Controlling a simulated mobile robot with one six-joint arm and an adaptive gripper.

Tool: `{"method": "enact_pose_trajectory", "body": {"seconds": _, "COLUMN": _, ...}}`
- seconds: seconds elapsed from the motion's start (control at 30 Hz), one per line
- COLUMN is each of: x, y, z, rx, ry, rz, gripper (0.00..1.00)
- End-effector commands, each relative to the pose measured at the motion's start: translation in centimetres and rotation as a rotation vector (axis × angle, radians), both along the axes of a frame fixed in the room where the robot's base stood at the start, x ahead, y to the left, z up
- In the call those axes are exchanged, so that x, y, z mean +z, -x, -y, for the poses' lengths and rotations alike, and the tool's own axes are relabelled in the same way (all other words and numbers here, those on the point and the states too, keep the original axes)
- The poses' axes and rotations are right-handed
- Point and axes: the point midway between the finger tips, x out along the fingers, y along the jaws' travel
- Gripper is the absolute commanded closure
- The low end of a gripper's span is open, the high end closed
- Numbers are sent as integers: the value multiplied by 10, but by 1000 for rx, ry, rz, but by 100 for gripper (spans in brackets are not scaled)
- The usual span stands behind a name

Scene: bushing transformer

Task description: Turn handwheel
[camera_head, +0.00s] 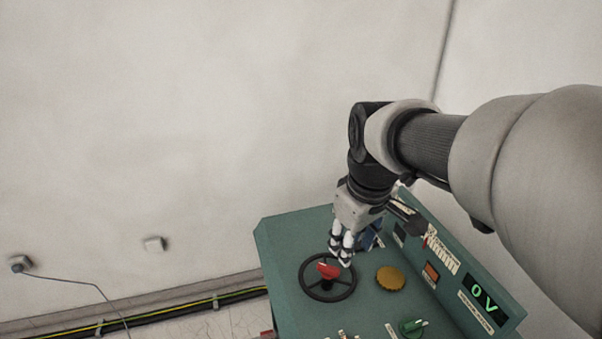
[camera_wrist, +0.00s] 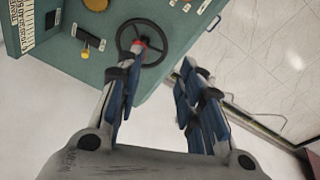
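The handwheel (camera_head: 327,270) is a black ring with a red part at its hub, on the sloping top of a green control console. It also shows in the wrist view (camera_wrist: 165,38), near the top left of centre. My gripper (camera_head: 340,253) is above the wheel's far right side in the head view. In the wrist view its fingers (camera_wrist: 162,80) are spread apart with nothing between them. The left finger's tip overlaps the wheel's hub in that view and hides part of the near rim. I cannot tell whether it touches the wheel.
The green console (camera_head: 285,240) carries a yellow-brown round knob (camera_head: 390,278), a green knob (camera_head: 411,327) and a display reading 0 V (camera_head: 484,300). Its raised panel stands right of my gripper. A pale wall (camera_head: 180,110) rises behind. Tiled floor (camera_wrist: 265,60) lies beside the console.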

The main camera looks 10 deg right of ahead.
Motion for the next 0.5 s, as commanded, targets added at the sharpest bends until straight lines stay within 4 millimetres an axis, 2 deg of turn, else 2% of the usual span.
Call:
{"method": "enact_pose_trajectory", "body": {"seconds": 0.03, "x": 0, "y": -19, "z": 0, "rx": 45, "ry": 9, "rz": -28, "gripper": 65}}
{"method": "enact_pose_trajectory", "body": {"seconds": 0.17, "x": -13, "y": -65, "z": 0, "rx": 177, "ry": 29, "rz": -81, "gripper": 65}}
{"method": "enact_pose_trajectory", "body": {"seconds": 0.3, "x": -37, "y": -110, "z": 1, "rx": 318, "ry": 43, "rz": -136, "gripper": 65}}
{"method": "enact_pose_trajectory", "body": {"seconds": 0.5, "x": -72, "y": -148, "z": 1, "rx": 464, "ry": 51, "rz": -188, "gripper": 65}}
